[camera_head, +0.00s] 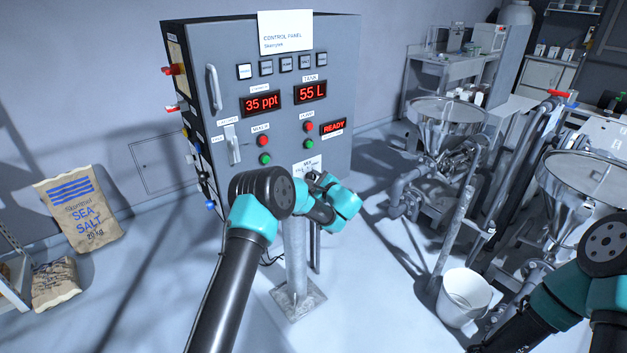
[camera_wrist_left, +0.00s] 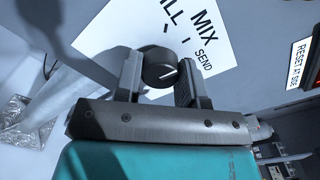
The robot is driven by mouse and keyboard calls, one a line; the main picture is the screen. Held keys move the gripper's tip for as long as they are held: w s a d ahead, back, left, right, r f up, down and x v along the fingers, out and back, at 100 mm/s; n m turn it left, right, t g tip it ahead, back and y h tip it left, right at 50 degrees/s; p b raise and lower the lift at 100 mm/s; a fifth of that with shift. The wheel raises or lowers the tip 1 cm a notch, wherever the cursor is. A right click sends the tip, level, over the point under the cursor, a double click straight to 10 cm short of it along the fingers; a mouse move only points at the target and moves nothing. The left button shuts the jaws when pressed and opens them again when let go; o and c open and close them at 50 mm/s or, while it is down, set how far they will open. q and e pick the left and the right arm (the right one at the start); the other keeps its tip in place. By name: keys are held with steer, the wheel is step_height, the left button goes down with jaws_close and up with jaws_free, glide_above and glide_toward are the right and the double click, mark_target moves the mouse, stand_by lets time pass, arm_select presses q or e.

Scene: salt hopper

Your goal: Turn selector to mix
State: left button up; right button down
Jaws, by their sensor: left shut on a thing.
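The selector is a round dark knob (camera_wrist_left: 160,68) with a short white line on it, seen in the left wrist view. It sits on a white label plate (camera_wrist_left: 120,35) printed MIX, SEND and a partly cut-off word ending in LL. My left gripper (camera_wrist_left: 160,82) is shut on the knob, one finger on each side. In the head view my left gripper (camera_head: 317,178) is at the lower right of the control panel (camera_head: 215,75), just below the label plate (camera_head: 306,163), and hides the knob. My right gripper is out of view.
The panel shows 35 ppt, 55 L and READY (camera_head: 333,127), with red and green buttons nearby. A metal post (camera_head: 296,255) stands below it. Steel hoppers (camera_head: 447,112) and a white bucket (camera_head: 465,297) are at right; a sea salt bag (camera_head: 80,208) is at left.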

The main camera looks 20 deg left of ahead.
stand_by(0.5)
arm_select(q)
steer(key=o, duration=0.9)
steer(key=shift+d, duration=0.1)
steer(key=v, duration=1.7)
steer(key=shift+s+d, duration=0.1)
